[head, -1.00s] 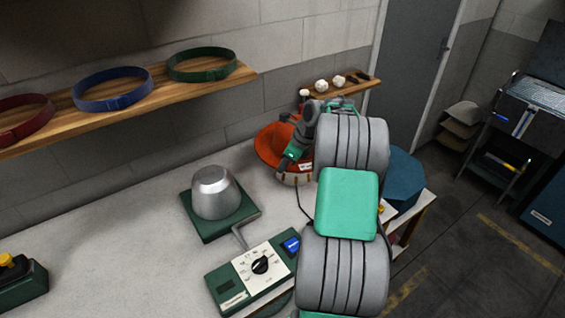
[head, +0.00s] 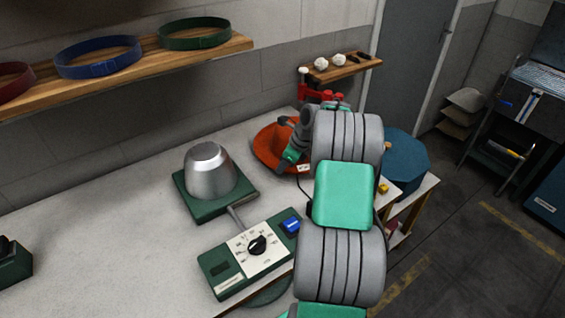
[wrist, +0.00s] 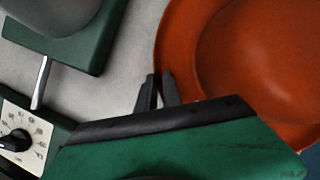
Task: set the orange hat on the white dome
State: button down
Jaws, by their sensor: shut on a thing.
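The orange hat (head: 268,147) is beyond the control box, with its hollow side or upper face partly hidden by my arm. In the wrist view, the orange hat (wrist: 250,50) fills the upper right. My gripper (head: 290,150) is shut on the near-left edge of its brim; its dark fingertips (wrist: 160,88) show at that edge. I cannot tell whether the hat touches the table. A silver-grey dome (head: 210,172) stands on a green base (head: 202,211), left of the hat and apart from it. No plainly white dome shows; one could be hidden behind my arm.
A green control box (head: 220,274) with a dial stands in front of the dome. A wooden shelf (head: 185,63) with several hat bands overhangs the back left. Red items (head: 304,84) stand behind my gripper.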

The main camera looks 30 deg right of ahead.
jog(key=shift+f, duration=0.75)
dwell(0.5)
jog(key=c, duration=1.4)
grip_release()
jog(key=v, duration=0.8)
jog(key=s+a+r+n+h, duration=0.1)
jog(key=a+r+n, duration=0.3)
jog(key=a+n, duration=0.3)
jog(key=s+a+r+n, duration=0.25)
jog(key=a+n, duration=0.25)
jog(key=a, duration=0.5)
jog(key=s+a+n+h, duration=0.1)
jog(key=s+a+n, duration=1.1)
jog(key=s+n, duration=0.3)
jog(key=shift+s+n+h, duration=0.25)
jog(key=shift+n+h, duration=0.05)
jog(key=shift+n, duration=0.9)
